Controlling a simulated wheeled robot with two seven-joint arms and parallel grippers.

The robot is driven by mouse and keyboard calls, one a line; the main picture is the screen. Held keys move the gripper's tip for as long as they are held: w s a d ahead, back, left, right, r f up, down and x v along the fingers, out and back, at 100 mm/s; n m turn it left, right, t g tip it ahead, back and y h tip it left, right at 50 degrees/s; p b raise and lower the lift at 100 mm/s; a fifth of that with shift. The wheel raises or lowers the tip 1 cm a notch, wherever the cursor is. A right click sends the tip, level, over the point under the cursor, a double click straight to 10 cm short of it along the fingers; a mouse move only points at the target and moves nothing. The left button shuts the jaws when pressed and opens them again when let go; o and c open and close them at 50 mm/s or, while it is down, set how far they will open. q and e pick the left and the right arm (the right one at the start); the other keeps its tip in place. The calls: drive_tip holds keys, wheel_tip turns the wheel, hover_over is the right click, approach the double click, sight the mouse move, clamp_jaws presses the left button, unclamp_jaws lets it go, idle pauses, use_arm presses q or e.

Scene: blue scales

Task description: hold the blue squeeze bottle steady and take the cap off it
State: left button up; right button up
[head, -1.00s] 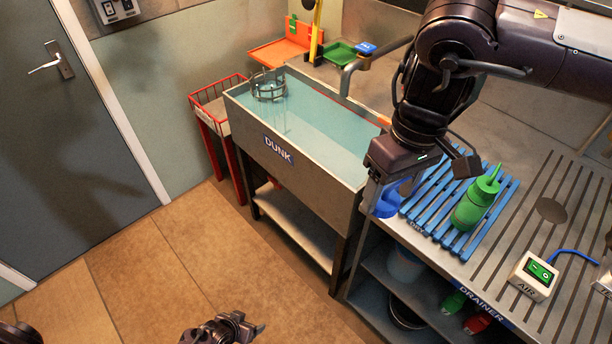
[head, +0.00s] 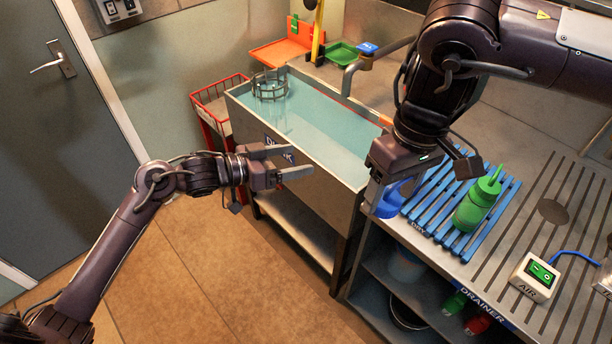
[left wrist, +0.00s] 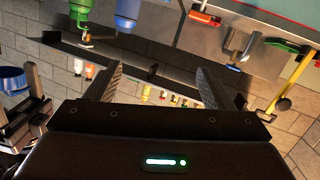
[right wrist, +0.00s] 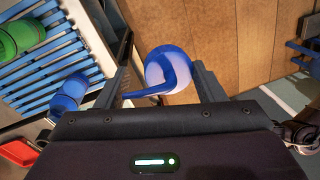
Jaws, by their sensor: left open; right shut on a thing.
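The blue squeeze bottle (head: 387,208) hangs at my right gripper (head: 378,190), beyond the front edge of the drainer. In the right wrist view, the bottle (right wrist: 160,68) shows a pale middle and a curved blue spout between the fingers (right wrist: 162,90). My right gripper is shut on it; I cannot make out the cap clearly. My left gripper (head: 300,161) is open and empty, in front of the sink, left of the bottle, its fingers pointing right. A blue bottle-like shape (left wrist: 128,10) shows at the top of the left wrist view.
The water-filled sink (head: 330,130) stands behind the left gripper. An AIR switch box (head: 535,277) sits on the drainer. The floor in front is clear.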

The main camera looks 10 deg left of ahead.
drive_tip(key=shift+s, duration=0.1)
use_arm(q)
drive_tip(key=s+d+r+m+g, duration=0.3)
drive_tip(key=s+r+m, duration=0.1)
drive_tip(key=s+r, duration=0.35)
drive_tip(key=s+d+r+m+g, duration=0.35)
drive_tip(key=s+r, duration=0.25)
drive_tip(key=s, duration=0.2)
drive_tip(key=shift+n+h, duration=0.25)
drive_tip(key=shift+h, duration=0.05)
drive_tip(key=x, duration=1.2)
drive_tip(key=shift+d+f, duration=0.1)
drive_tip(key=shift+s, duration=0.1)
drive_tip(key=c, duration=1)
use_arm(e)
drive_tip(key=o, duration=1)
use_arm(q)
drive_tip(key=shift+w, duration=0.2)
use_arm(e)
drive_tip(key=shift+o, duration=0.8)
drive_tip(key=shift+s+a, duration=0.1)
